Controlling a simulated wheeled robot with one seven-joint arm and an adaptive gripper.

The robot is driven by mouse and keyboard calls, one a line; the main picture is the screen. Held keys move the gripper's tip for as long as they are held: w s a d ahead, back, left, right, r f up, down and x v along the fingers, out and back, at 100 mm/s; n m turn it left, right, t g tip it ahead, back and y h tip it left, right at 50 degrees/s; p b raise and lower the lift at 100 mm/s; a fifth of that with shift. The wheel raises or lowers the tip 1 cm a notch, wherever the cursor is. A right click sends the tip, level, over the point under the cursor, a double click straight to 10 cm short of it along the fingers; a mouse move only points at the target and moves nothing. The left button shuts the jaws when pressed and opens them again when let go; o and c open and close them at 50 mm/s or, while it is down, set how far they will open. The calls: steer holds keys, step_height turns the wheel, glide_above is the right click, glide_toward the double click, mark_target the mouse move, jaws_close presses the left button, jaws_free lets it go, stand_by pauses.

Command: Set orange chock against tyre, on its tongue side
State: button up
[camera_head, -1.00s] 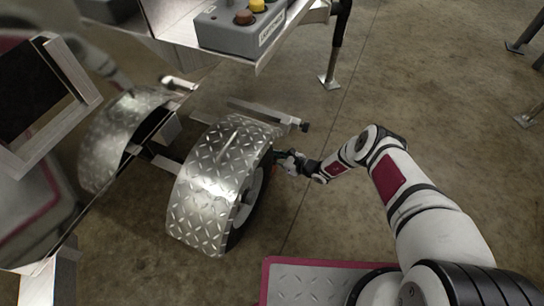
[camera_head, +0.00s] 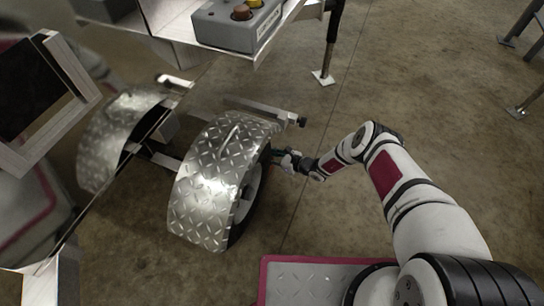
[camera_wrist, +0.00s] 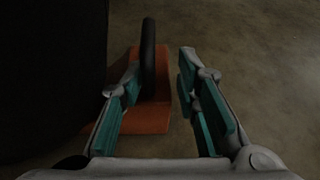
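The orange chock (camera_wrist: 150,117) lies on the floor in the wrist view, with an upright black handle (camera_wrist: 148,50). My gripper (camera_wrist: 163,72) is open above it. The handle stands between the fingers, close to the left finger and apart from the right one. The dark tyre (camera_wrist: 50,70) fills the left of the wrist view, beside the chock; I cannot tell whether they touch. In the head view my gripper (camera_head: 280,156) is beside the wheel (camera_head: 249,194) under the diamond-plate fender (camera_head: 205,185). The chock is hidden there.
The trailer deck carries a grey control box (camera_head: 235,27) with buttons. A support leg (camera_head: 328,55) stands on the floor behind. A second fender (camera_head: 115,140) is at the left. Concrete floor (camera_head: 425,90) to the right is largely clear.

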steer(key=v, duration=1.2)
steer(key=shift+s+d, duration=0.1)
